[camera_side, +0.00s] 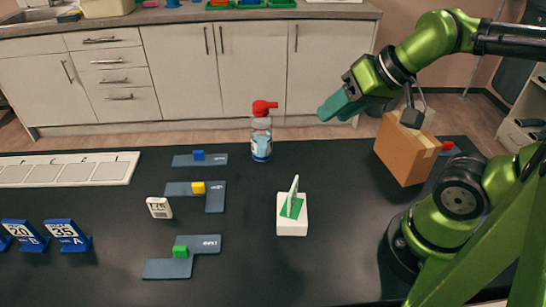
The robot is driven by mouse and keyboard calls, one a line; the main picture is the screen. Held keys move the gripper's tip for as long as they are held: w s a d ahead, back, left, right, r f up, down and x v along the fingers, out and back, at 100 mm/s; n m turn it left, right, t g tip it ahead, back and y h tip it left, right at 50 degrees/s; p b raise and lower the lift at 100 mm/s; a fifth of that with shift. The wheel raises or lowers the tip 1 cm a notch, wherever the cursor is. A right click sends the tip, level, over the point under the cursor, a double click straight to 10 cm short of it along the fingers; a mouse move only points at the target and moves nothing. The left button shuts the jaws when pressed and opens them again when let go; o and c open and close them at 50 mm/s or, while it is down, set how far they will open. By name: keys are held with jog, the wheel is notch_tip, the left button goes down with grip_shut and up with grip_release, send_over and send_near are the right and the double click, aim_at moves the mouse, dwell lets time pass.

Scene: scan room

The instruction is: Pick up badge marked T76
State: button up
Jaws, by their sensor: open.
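The badge marked T76 (159,207) is a small white block with dark print, on the black table left of centre. Its marking is small but looks like T76. My gripper (326,112) is in the air at the upper right, well away from the badge. Its teal fingers point to the left and downward. It is open, and I see nothing between the fingers, though the gap is hard to make out from this side.
A red-topped bottle (261,138), a white block with a green piece (292,226) and a cardboard box (403,150) stand further right. Blue stands (68,236) are left; a white tray (133,156) is behind.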

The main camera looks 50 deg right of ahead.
jog(key=n+g, duration=0.4)
jog(key=n, duration=0.8)
send_near(158, 200)
jog(key=shift+y, duration=0.5)
jog(key=x, duration=1.3)
jog(key=shift+w+d+f, duration=0.1)
jog(key=shift+d, duration=0.3)
grip_shut()
